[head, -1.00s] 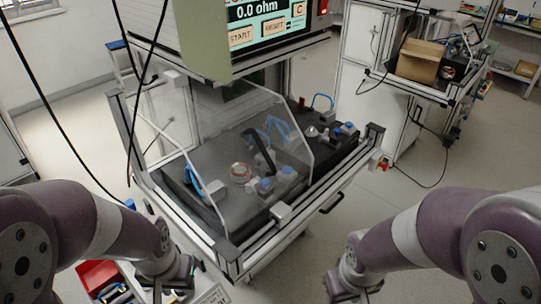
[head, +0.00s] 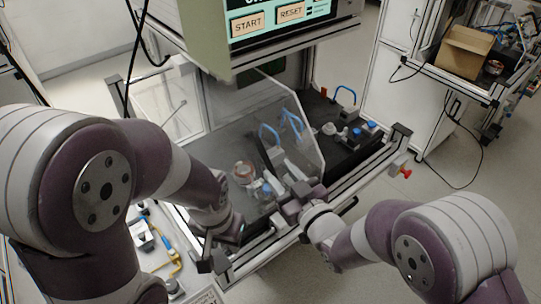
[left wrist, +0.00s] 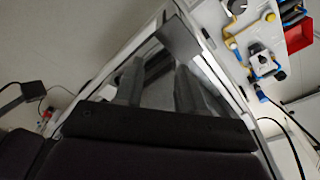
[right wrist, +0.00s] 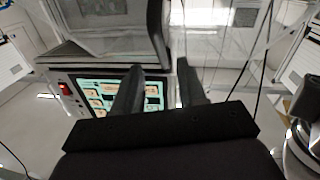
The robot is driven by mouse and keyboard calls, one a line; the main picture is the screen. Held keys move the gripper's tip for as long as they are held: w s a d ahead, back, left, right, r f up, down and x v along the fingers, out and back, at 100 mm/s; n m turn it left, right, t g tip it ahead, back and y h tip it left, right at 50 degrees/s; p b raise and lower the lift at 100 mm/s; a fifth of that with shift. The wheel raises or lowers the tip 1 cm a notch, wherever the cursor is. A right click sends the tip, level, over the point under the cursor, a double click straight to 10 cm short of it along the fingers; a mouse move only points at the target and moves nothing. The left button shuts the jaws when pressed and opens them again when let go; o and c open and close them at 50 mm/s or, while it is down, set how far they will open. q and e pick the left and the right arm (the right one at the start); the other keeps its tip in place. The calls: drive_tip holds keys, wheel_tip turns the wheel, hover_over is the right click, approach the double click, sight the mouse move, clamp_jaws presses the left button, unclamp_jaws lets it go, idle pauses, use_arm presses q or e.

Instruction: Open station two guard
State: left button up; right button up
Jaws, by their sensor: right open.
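A clear guard panel (head: 300,125) stands over the dark bench in the head view, with its slanted edge toward the right. Which station it belongs to cannot be told. My right gripper (head: 298,200) is at the front rail, close to the panel's lower edge; contact cannot be told. In the right wrist view its fingers (right wrist: 158,92) are apart with nothing between them. My left gripper (head: 212,250) is low at the front left corner of the bench. In the left wrist view its fingers (left wrist: 158,85) are apart, with nothing held visible.
The tester screen (head: 275,20) hangs above the bench. A copper-coloured ring part (head: 243,172) and blue-handled clamps (head: 290,122) stand on the bench. A red knob (head: 405,173) is at the right end. A cardboard box (head: 465,52) sits on a far cart.

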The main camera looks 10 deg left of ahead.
sight(267, 159)
drive_tip(key=x, duration=0.4)
drive_tip(key=shift+a+r+p, duration=0.1)
drive_tip(key=shift+a+p, duration=0.2)
drive_tip(key=shift+w+a, duration=0.25)
drive_tip(key=shift+w, duration=0.2)
drive_tip(key=shift+c, duration=0.3)
drive_tip(key=shift+s, duration=0.1)
clamp_jaws()
